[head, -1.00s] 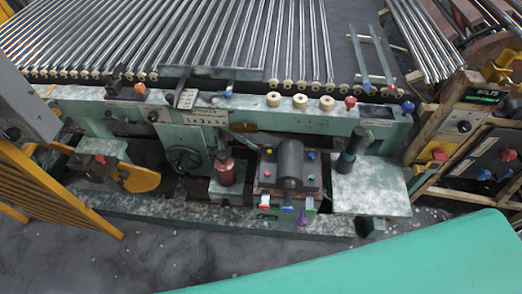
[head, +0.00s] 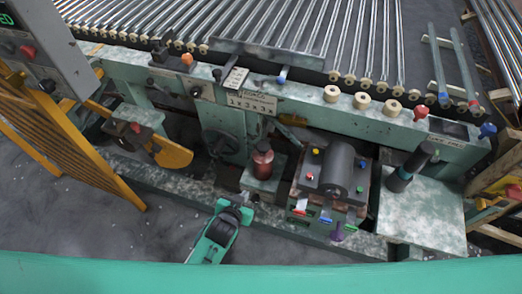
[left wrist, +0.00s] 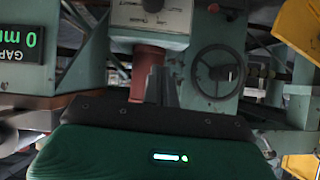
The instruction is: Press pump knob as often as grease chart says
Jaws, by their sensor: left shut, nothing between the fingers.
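The grease pump (head: 262,163) is a red cylinder with a dark knob (head: 262,146) on top, upright on a pale green ledge below the machine's beam. Its red body also shows in the left wrist view (left wrist: 146,68), partly behind my fingers. A pale plate (head: 252,101) on the beam above it carries small print and a row like "1x 2x 3x"; I cannot read it surely. My left gripper (head: 247,199) is shut and empty, in front of and below the pump, apart from it in the head view. Its fingers show in the wrist view (left wrist: 163,86). My right gripper is not in view.
A handwheel (head: 219,143) sits left of the pump. A dark roller block (head: 338,170) with coloured knobs and a black upright handle (head: 410,166) stand to the right. A yellow slatted guard (head: 75,140) is at the left. A green display (left wrist: 30,42) shows at the wrist view's left.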

